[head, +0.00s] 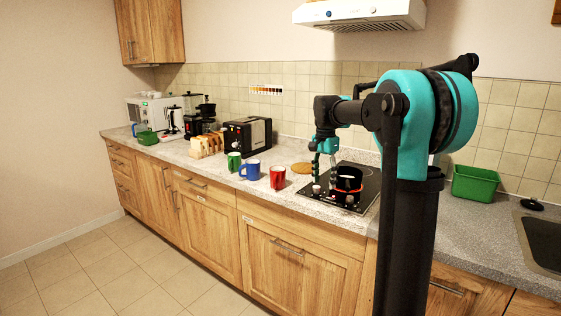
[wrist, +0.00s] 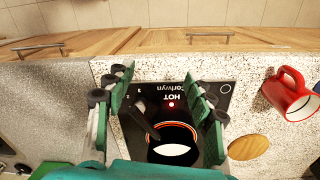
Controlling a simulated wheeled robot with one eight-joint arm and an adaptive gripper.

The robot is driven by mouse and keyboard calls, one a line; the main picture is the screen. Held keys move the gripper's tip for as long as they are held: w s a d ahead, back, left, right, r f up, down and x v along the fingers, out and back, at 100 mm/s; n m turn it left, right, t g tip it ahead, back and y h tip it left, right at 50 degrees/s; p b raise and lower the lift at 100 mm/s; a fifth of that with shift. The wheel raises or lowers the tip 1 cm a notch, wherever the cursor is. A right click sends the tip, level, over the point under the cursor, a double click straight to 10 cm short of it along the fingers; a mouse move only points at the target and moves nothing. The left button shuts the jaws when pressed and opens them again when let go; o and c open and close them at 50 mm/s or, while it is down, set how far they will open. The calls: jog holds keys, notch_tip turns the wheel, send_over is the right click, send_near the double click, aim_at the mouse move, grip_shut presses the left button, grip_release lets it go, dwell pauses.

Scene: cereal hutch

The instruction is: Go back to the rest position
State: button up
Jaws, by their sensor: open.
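My gripper (head: 324,177) is open and empty, pointing down over the left part of the black hob (head: 368,192) in the head view. In the wrist view its two green-and-black fingers (wrist: 161,84) stand wide apart. A black pot (head: 349,178) with an orange-red band sits on the hob, just right of my gripper in the head view. The wrist view shows the pot (wrist: 174,132) between and beyond the fingers, with white contents and a dark handle. I cannot tell how far the fingers are above the hob. A red light and the word HOT show on the hob.
Red (head: 277,178), blue (head: 249,170) and green (head: 234,162) mugs stand left of the hob. A round wooden board (head: 301,168) lies behind. A toaster (head: 246,135), toast rack (head: 207,145) and microwave (head: 150,110) stand farther left. A green tub (head: 475,183) and sink (head: 541,243) are right.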

jog(key=s+d+f+n+t, duration=0.2)
jog(key=s+f+n, duration=0.3)
jog(key=s+f, duration=0.6)
jog(key=s+d+f+n+t, duration=0.1)
jog(key=s+f+n, duration=0.4)
jog(key=s+f, duration=0.7)
jog(key=s+t, duration=0.1)
jog(key=s, duration=0.5)
jog(key=shift+s+d+f, duration=0.2)
jog(key=shift+s+d, duration=0.15)
jog(key=shift+d, duration=0.05)
